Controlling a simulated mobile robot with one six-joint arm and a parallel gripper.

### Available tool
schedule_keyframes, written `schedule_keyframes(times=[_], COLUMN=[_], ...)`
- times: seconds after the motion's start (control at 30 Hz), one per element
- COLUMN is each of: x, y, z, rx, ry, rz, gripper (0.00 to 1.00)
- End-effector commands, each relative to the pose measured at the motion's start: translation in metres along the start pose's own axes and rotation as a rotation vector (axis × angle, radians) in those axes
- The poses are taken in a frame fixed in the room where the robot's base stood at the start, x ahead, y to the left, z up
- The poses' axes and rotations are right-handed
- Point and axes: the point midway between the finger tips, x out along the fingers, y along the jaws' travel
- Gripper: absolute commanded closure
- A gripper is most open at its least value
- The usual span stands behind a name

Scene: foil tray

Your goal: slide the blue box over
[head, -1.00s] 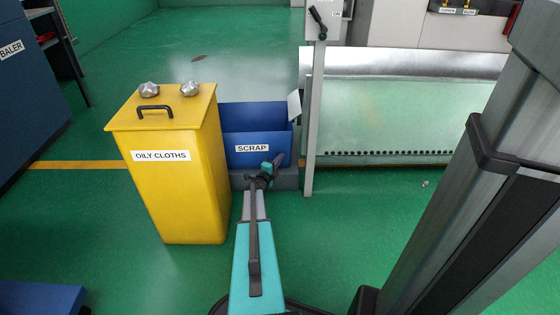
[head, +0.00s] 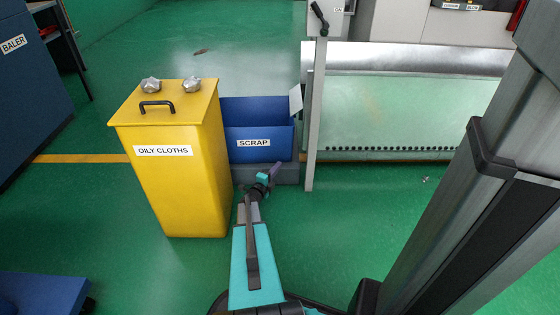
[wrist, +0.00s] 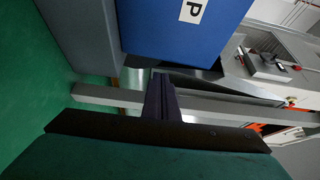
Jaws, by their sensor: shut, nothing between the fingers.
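The blue box (head: 258,113) is an open bin with a SCRAP label on its front. It stands on a grey base (head: 275,173) between the yellow bin and a grey post. In the wrist view its blue wall (wrist: 175,40) fills the top middle, with the letter P showing. My gripper (head: 275,168) is in front of the grey base, below the box's lower right part. In the wrist view its shut, empty fingers (wrist: 160,88) point toward the box's edge near the post. I cannot tell whether they touch it.
The yellow OILY CLOTHS bin (head: 182,190) stands close at the box's left, with two crumpled silver lumps on its lid. The grey post (head: 315,130) stands close at its right, before a machine with a clear panel (head: 400,110). Green floor (head: 350,230) is open in front.

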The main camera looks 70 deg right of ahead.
Motion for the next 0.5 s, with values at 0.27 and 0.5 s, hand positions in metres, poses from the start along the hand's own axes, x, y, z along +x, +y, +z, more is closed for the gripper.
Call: schedule_keyframes(times=[0.27,0.5], x=[-0.025,-0.027], y=[-0.001,0.000], z=[0.001,0.001], rx=[0.001,0.001], ry=[-0.001,-0.001], rz=[0.000,0.000], gripper=[1.00,1.00])
